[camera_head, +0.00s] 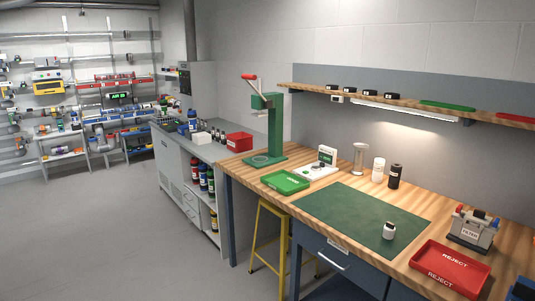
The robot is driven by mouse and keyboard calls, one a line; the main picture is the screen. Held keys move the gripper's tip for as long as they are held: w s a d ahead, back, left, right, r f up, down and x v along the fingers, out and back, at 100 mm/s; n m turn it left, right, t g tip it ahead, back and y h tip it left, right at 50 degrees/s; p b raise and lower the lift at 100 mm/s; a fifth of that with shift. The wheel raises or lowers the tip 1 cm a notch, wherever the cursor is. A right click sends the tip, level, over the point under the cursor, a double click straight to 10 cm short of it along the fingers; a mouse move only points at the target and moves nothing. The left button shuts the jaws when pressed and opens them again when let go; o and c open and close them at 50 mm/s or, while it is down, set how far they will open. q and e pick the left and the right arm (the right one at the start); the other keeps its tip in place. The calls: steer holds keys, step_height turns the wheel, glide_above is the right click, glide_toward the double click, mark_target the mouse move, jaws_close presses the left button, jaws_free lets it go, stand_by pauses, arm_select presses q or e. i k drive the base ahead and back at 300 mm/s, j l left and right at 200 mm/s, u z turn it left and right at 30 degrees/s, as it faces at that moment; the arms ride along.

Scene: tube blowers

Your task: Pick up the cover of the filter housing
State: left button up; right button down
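I cannot say for sure which thing is the filter housing. A grey box-like unit (470,232) at the right of the wooden bench bears a label that seems to read "FILTER". A small white jar (389,231) with a dark top stands on the green mat (350,212). A clear cylinder with a metallic top (358,160) stands at the back of the bench. Neither of my grippers is in view.
A red REJECT tray (449,271) lies at the bench's front right. A green tray (285,181), a green press (266,125), a white bottle (378,171) and a black bottle (395,176) are also on the bench. A yellow stool (256,240) stands before it. Floor at left is clear.

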mark_target(478, 216)
steer(key=z, duration=1.35)
steer(key=i+j, duration=0.3)
steer(key=j, duration=0.2)
steer(key=i+j, duration=0.65)
steer(key=j, duration=0.3)
steer(key=i+j+u, duration=0.1)
steer(key=i+j, duration=0.25)
steer(key=j, duration=0.15)
